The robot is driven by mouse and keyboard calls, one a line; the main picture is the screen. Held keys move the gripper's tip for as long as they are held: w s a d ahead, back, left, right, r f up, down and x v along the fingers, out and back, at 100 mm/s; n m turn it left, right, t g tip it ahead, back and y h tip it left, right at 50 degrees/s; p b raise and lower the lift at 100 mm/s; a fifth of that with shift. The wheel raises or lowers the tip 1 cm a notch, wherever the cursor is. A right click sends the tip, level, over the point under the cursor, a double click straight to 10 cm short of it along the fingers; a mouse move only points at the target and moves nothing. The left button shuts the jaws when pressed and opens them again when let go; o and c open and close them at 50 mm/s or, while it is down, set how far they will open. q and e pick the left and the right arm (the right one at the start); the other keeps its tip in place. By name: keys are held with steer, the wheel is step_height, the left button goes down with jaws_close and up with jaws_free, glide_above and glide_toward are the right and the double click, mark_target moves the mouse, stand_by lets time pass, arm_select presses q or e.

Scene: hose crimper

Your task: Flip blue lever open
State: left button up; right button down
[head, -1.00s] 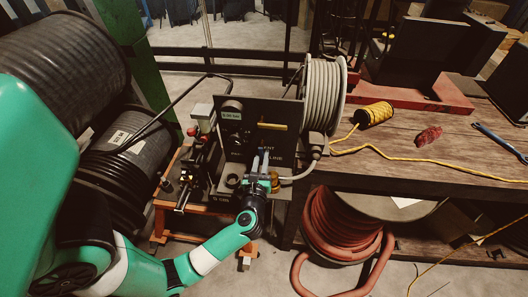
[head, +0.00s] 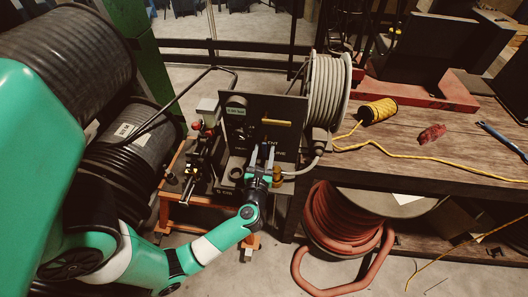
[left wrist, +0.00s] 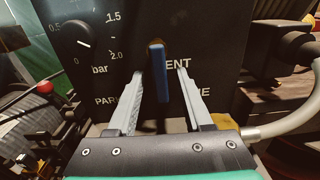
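The blue lever (left wrist: 157,72) shows in the left wrist view, standing upright on the dark panel between the "PARK" and "VENT" lettering, which is partly covered. My left gripper (left wrist: 157,82) is open, with one finger on each side of the lever and visible gaps to both. In the head view my left gripper (head: 262,155) is in front of the lower part of the black crimper panel (head: 240,125); the lever is not clearly seen there. My right gripper is not in view.
A pressure dial (left wrist: 75,40) is at the panel's left. A grey hose (left wrist: 275,126) and brass fitting (head: 277,176) are close to the gripper's right. A grey hose reel (head: 328,92) stands right of the panel. The wooden bench (head: 450,160) holds a yellow rope spool (head: 378,111).

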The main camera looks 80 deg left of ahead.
arm_select(q)
steer(key=v, duration=1.1)
steer(key=shift+d, duration=0.3)
steer(key=shift+r, duration=0.1)
